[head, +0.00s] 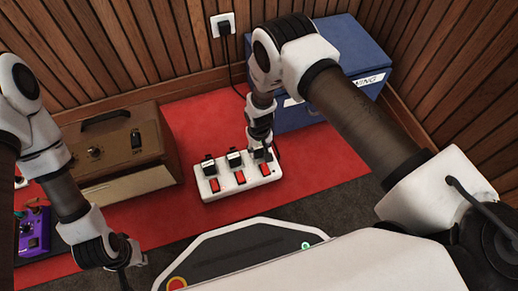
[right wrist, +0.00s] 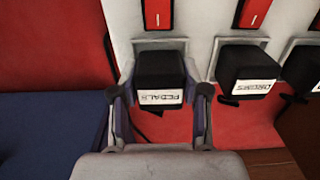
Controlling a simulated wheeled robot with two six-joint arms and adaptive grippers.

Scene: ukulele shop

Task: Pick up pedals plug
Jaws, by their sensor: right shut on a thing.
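The pedals plug (right wrist: 160,75) is a black block with a white label reading "PEDALS", upside down in the right wrist view. It sits at a socket of the white power strip (head: 222,191), at the strip's right end in the head view. My right gripper (right wrist: 163,100) is shut on the plug, a finger on either side; in the head view this gripper (head: 261,146) points down over the strip and mostly hides the plug. My left gripper (head: 122,277) hangs at the lower left, away from the strip; its fingers are too unclear to tell their state.
A second black plug (right wrist: 247,70), its label apparently "DRUMS", stands close beside; another plug (head: 208,164) is at the strip's left end. A blue box (head: 345,50) is behind, a brown case (head: 120,150) left, a purple pedal (head: 33,230) far left. Red mat (head: 185,120) lies clear around the strip.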

